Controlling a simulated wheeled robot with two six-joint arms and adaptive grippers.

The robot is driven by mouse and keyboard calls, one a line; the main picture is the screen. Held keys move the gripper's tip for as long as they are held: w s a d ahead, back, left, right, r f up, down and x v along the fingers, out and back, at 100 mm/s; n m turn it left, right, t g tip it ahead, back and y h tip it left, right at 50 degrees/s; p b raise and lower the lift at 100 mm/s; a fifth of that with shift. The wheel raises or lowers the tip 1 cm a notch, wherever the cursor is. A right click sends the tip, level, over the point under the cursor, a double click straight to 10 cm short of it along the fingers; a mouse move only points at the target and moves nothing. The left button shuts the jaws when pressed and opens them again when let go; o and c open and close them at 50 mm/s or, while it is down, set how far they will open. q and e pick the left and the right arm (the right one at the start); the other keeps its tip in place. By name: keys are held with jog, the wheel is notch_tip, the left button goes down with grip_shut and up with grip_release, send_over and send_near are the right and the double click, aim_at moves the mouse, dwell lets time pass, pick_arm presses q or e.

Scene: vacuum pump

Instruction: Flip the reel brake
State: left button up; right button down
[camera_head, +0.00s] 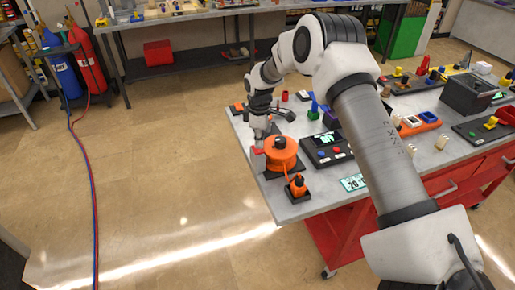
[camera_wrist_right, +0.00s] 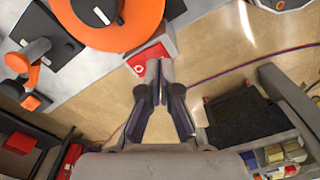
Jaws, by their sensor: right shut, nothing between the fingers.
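The orange reel (camera_head: 281,153) sits on a dark base at the near left corner of the table. It also shows at the top of the right wrist view (camera_wrist_right: 125,32). A red brake piece (camera_head: 258,150) sticks out at the reel's left side. In the right wrist view this brake piece (camera_wrist_right: 140,62) is red and pale with a round mark. My right gripper (camera_head: 262,133) is beside the reel, above its left edge. Its closed fingertips (camera_wrist_right: 158,66) are at the brake piece, and nothing is between them. I cannot tell whether they touch it. My left gripper is not in view.
A small orange-topped device (camera_head: 298,186) stands in front of the reel. A dark control box (camera_head: 327,149) with buttons is to its right. Several other devices fill the table (camera_head: 290,210) further right. Open floor lies to the left, crossed by red and blue hoses (camera_head: 92,190).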

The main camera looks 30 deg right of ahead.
aim_at(259, 151)
jog(key=shift+f+b, duration=0.55)
jog(key=shift+f, duration=0.6)
dwell(0.9)
jog(key=shift+r+p, duration=2.6)
jog(key=shift+r, duration=0.95)
jog(key=shift+f, duration=0.15)
